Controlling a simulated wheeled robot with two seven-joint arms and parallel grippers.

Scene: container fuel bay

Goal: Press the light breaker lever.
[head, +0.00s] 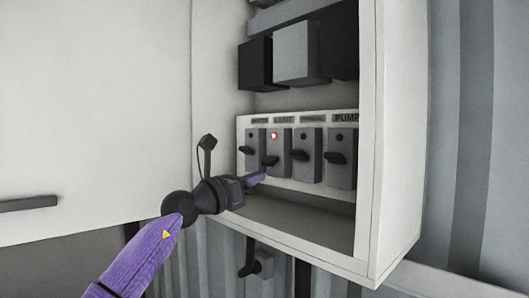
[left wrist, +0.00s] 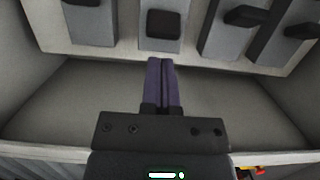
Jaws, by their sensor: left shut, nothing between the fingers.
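The light breaker (head: 282,147) is the second from the left in a row of grey breakers, under a label that seems to read LIGHT. Its small lamp (head: 274,135) glows red. Its black lever (head: 270,160) sits a little lower than the neighbouring levers. In the left wrist view a black lever (left wrist: 163,24), likely the same one, lies straight ahead of the fingers. My left gripper (head: 260,178) has its purple fingers shut and empty, just below that lever. The closed fingertips also show in the left wrist view (left wrist: 161,63), with a visible gap to the lever. My right gripper is out of view.
The open white cabinet (head: 393,150) surrounds the breakers, with a side wall on the right and a bottom ledge. Other breakers, including the one marked PUMP (head: 342,170), stand close beside. Dark and grey blocks (head: 296,55) are above. A black handle (head: 250,262) hangs below.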

